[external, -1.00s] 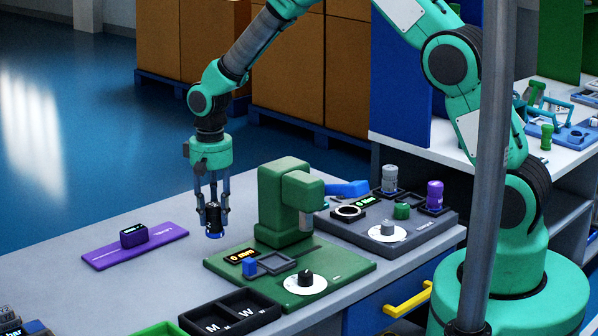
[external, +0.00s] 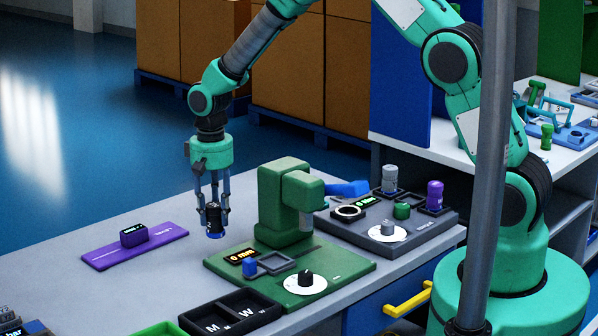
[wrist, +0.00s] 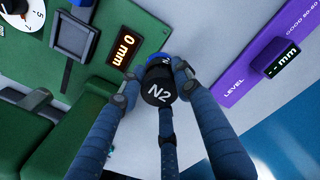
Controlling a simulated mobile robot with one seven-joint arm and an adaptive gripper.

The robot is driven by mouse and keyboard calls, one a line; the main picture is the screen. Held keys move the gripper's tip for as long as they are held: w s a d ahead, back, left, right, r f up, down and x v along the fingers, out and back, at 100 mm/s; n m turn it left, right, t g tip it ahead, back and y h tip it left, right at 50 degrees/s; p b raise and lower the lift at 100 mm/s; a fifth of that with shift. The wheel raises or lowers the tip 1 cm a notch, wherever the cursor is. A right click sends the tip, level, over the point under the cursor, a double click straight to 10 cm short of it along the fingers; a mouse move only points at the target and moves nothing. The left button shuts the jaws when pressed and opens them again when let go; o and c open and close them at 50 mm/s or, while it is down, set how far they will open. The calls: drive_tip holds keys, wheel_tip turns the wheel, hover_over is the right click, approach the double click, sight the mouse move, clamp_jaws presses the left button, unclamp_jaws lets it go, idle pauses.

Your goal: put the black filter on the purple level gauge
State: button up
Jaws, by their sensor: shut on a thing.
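The black filter (external: 214,219) is a small dark cylinder with a blue lower end. In the wrist view its black top (wrist: 158,88) reads "N2". My gripper (external: 212,207) is shut on it from above and holds it upright, apparently above the grey bench. The purple level gauge (external: 105,256) is a flat purple plate with a dark-faced display block (external: 134,235), to the left of the gripper. In the wrist view the gauge (wrist: 243,80) lies at the right, marked "LEVEL", its display reading "-- mm".
A green gauge stand (external: 283,207) with a "0 mm" display and dial stands just right of the gripper. A dark grey torque station (external: 425,228) lies behind it. A black tray (external: 232,312) is at the front. Bare bench lies between filter and purple gauge.

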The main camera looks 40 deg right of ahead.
drive_tip(key=m+p, duration=0.1)
drive_tip(key=a+r+m+p, duration=0.1)
drive_tip(key=m, duration=0.1)
drive_tip(key=shift+w+r+p, duration=0.15)
drive_tip(key=shift+w+p, duration=0.2)
drive_tip(key=a+r+m+p, duration=0.1)
drive_tip(key=m+p, duration=0.2)
drive_tip(key=m, duration=0.2)
drive_tip(key=w+a+r+m+p, duration=0.1)
drive_tip(key=m+p, duration=0.2)
drive_tip(key=m, duration=0.2)
drive_tip(key=w+a+m+p, duration=0.1)
drive_tip(key=a+m+p, duration=0.1)
drive_tip(key=m+p, duration=0.1)
drive_tip(key=shift+w+r+m, duration=0.15)
drive_tip(key=shift+r+m, duration=0.25)
drive_tip(key=shift+m, duration=0.5)
drive_tip(key=w+a, duration=0.2)
drive_tip(key=w, duration=0.5)
drive_tip(key=w+a+f+p, duration=0.1)
drive_tip(key=w+a, duration=0.1)
drive_tip(key=w, duration=0.6)
drive_tip(key=shift+w+a+f, duration=0.2)
drive_tip(key=shift+a+f, duration=0.05)
drive_tip(key=shift+a, duration=0.15)
